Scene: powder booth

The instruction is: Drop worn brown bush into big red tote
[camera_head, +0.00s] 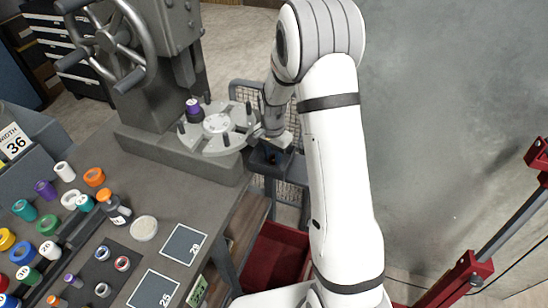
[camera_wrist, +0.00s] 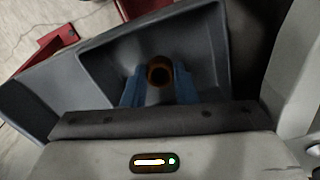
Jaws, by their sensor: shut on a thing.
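The worn brown bush (camera_wrist: 159,72) is a short brown ring with a dark bore. In the wrist view it sits between the blue fingers of my gripper (camera_wrist: 158,90), which is shut on it. In the head view my gripper (camera_head: 272,156) is beyond the bench's right edge, beside the round grey plate; the bush is too small there to make out clearly. The big red tote (camera_head: 272,262) is low down, right of the bench, partly hidden by my arm. In the wrist view a grey open bin (camera_wrist: 205,45) lies behind the bush.
A press with a handwheel (camera_head: 110,38) and a round indexing plate (camera_head: 218,145) stand on the bench (camera_head: 185,185). Several coloured rings and bottles crowd the bench's left. A wire mesh guard (camera_head: 247,92) is near my gripper. A red frame (camera_head: 470,268) stands at the right.

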